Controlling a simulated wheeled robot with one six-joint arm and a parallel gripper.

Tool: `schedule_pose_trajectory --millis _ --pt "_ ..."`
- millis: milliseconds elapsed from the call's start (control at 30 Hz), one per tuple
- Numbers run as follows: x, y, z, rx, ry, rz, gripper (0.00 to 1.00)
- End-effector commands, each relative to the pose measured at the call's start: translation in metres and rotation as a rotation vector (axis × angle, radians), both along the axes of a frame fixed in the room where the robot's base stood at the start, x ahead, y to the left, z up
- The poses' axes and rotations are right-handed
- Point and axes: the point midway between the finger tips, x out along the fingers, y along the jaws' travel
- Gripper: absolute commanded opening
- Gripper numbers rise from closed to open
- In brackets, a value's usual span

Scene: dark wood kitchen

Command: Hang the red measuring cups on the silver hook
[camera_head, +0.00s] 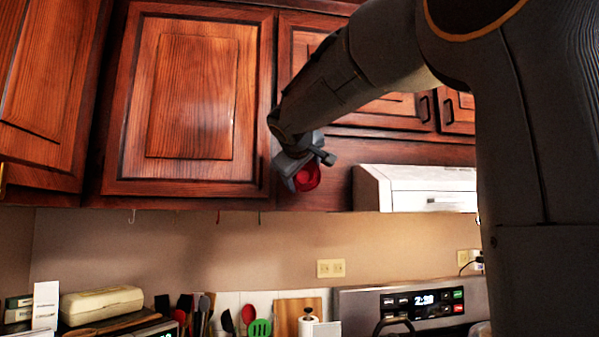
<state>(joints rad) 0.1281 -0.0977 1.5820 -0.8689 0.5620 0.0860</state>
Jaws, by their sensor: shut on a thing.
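My gripper (306,163) is raised in front of the lower edge of the upper cabinets, at the middle of the head view. It is shut on the red measuring cups (307,178), which show as a small red round shape at its end. The jaws partly hide them, so how they are gripped cannot be seen. A small silver hook (132,216) hangs under the cabinet at the left, well apart from my gripper and to its left. Nothing hangs on it.
Other small hooks, partly reddish, show under the cabinet (190,110) between the silver hook and my gripper. A white range hood (418,188) is close on the right. Below are a stove (415,305), utensils (259,328), a cutting board (290,312) and a beige box (101,304).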

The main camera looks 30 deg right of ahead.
Motion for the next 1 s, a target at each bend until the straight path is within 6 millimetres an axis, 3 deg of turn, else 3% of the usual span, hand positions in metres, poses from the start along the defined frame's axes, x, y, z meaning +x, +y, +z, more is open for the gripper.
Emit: schedule_pose_trajectory --millis 1000 --pt "0.052 -0.015 -0.002 -0.001 -0.001 -0.001 0.43"
